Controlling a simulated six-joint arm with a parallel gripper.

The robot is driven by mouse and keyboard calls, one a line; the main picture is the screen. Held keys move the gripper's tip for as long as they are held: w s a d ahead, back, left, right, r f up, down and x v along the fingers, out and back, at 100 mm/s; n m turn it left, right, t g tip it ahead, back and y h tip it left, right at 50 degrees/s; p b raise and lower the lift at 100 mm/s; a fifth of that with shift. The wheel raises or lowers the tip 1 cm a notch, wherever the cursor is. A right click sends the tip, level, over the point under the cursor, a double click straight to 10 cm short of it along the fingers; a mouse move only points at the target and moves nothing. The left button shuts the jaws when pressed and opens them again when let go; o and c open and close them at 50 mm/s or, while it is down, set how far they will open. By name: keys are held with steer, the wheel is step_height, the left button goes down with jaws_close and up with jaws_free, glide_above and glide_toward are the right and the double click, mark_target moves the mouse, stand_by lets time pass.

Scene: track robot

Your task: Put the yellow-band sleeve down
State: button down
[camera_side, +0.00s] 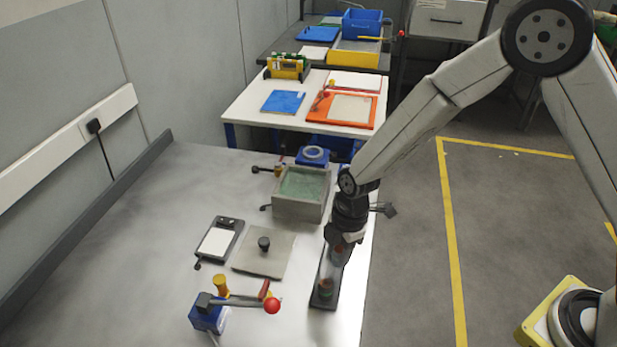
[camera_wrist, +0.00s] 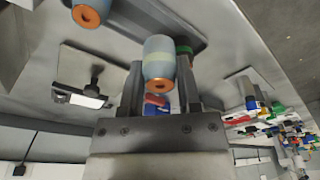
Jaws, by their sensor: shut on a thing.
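My gripper (camera_side: 346,238) is low over the dark tray (camera_side: 322,303) at the right edge of the metal bench. In the wrist view its two fingers are shut on a grey-blue sleeve (camera_wrist: 159,58) with a copper-coloured end and a faint yellowish band. The held sleeve is over or at the tray (camera_wrist: 190,15); whether it touches the tray is unclear. Another similar sleeve (camera_wrist: 88,12) with an orange end is at the tray, cut by the frame's top. A green-topped piece (camera_wrist: 183,49) shows partly behind the held sleeve.
Left of the tray lies a grey plate with a black knob (camera_side: 264,244). Beyond it stands a grey box with a green inside (camera_side: 302,186). A blue clamp with a red-ball lever (camera_side: 208,314) is at the front. A small device with a white panel (camera_side: 218,241) lies left.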

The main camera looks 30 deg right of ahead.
steer(key=shift+w+a+f, duration=0.2)
steer(key=shift+w+f, duration=0.45)
steer(key=shift+f, duration=0.1)
steer(key=shift+w+f, duration=0.15)
steer(key=shift+f, duration=0.1)
steer(key=shift+w+a+f, duration=0.1)
steer(key=shift+f, duration=1.5)
steer(key=shift+f, duration=0.15)
steer(key=shift+c, duration=1.5)
jaws_free()
steer(key=shift+r, duration=0.2)
step_height(320, 180, up, 12)
steer(key=d, duration=0.1)
steer(key=shift+d, duration=0.4)
